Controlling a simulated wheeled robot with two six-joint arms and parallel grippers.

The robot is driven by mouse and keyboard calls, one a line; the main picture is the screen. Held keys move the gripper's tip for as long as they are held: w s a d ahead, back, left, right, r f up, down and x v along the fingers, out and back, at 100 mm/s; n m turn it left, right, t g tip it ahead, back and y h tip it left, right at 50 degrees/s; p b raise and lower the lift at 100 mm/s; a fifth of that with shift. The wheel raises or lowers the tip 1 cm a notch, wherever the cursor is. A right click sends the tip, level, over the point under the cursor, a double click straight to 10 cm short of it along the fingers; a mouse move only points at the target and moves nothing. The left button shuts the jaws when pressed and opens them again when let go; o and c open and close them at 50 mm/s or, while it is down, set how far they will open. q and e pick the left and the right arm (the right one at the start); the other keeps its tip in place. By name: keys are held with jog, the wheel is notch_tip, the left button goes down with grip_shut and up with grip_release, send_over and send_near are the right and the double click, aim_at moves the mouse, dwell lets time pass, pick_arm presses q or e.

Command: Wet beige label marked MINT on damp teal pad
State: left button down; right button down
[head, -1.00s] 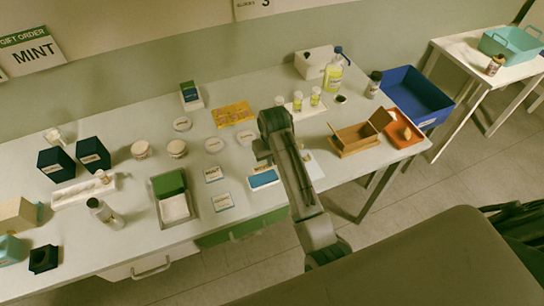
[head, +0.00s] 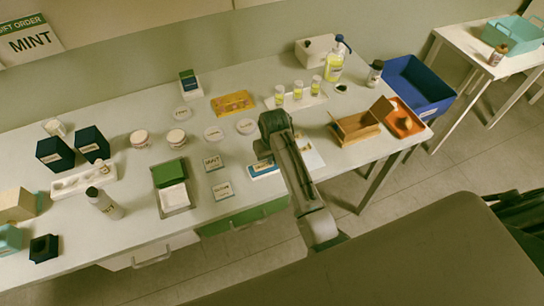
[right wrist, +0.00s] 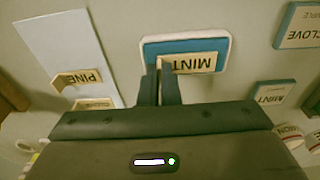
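The teal-blue pad (right wrist: 150,52) lies in a white-rimmed tray on the table. The beige label marked MINT (right wrist: 195,63) shows upside down over the pad in the right wrist view. My right gripper's fingers (right wrist: 160,82) are close together on the label's upright tab. The label looks at or just above the pad; contact is not clear. In the head view my right gripper (head: 264,152) is over the pad (head: 262,170), and hides part of it and the label. My left gripper is not in view.
A pale sheet with PINE-marked beige labels (right wrist: 80,78) lies beside the pad. A MINT card (head: 213,162) and a CLOVE card (head: 222,191) lie on its other side. A wooden box (head: 357,127) and an orange tray (head: 405,120) stand to the right.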

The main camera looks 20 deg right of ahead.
jog(key=shift+f, duration=0.3)
dwell(0.7)
jog(key=shift+s+f+p, duration=0.1)
jog(key=shift+p, duration=0.4)
dwell(1.8)
jog(key=shift+r, duration=3.6)
